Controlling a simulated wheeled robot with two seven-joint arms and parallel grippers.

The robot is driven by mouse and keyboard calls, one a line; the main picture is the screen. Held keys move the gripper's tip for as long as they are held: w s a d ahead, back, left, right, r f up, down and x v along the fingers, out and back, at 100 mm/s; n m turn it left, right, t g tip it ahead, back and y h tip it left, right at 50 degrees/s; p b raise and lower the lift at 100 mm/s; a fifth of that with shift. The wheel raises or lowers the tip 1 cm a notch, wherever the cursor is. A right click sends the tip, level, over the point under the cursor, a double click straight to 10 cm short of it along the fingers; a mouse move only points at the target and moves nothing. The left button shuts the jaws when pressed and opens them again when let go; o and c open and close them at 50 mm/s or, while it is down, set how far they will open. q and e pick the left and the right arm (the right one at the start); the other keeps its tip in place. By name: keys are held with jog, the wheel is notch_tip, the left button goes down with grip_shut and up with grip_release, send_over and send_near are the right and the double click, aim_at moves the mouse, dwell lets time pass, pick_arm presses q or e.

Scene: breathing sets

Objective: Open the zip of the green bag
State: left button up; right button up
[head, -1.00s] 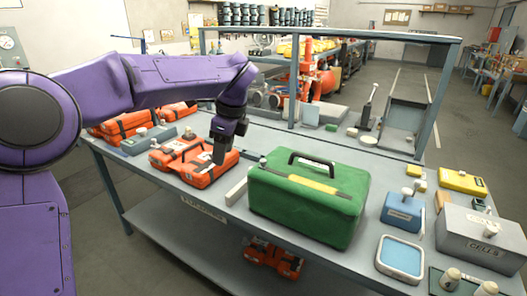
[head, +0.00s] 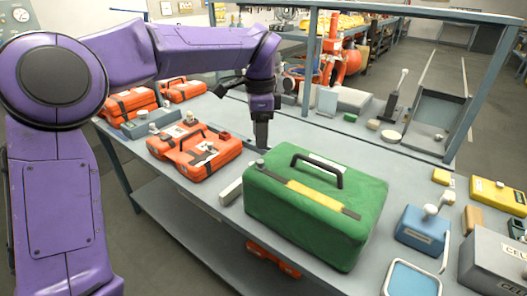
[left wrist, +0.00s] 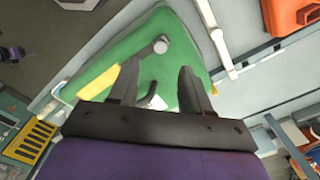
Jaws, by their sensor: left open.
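The green bag (head: 350,225) sits upright on the bench, with a black carry handle (head: 318,168) on top. A yellow strip (head: 315,194) with dark ends runs along its top. A small grey knob (head: 261,163), apparently the zip pull, stands at the strip's left end; it also shows in the left wrist view (left wrist: 161,46). My left gripper (head: 261,146) points down just behind this knob, apart from it as far as I can tell. In the left wrist view its fingers (left wrist: 158,72) are open and empty over the bag (left wrist: 165,18). My right gripper is out of view.
Orange cases (head: 192,150) lie left of the bag, with a grey bar (head: 232,190) between. A blue box (head: 423,228) and a yellow case (head: 497,195) are on the right. A grey frame upright (head: 308,65) rises behind my left gripper.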

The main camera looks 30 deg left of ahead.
aim_at(260, 161)
pick_arm(q)
notch_tip(260, 161, down, 6)
jog(key=shift+w+a+f+p, duration=0.1)
jog(key=shift+f+p, duration=0.1)
jog(key=shift+p, duration=0.2)
jog(key=shift+f, duration=0.3)
jog(key=shift+c, duration=0.3)
grip_shut()
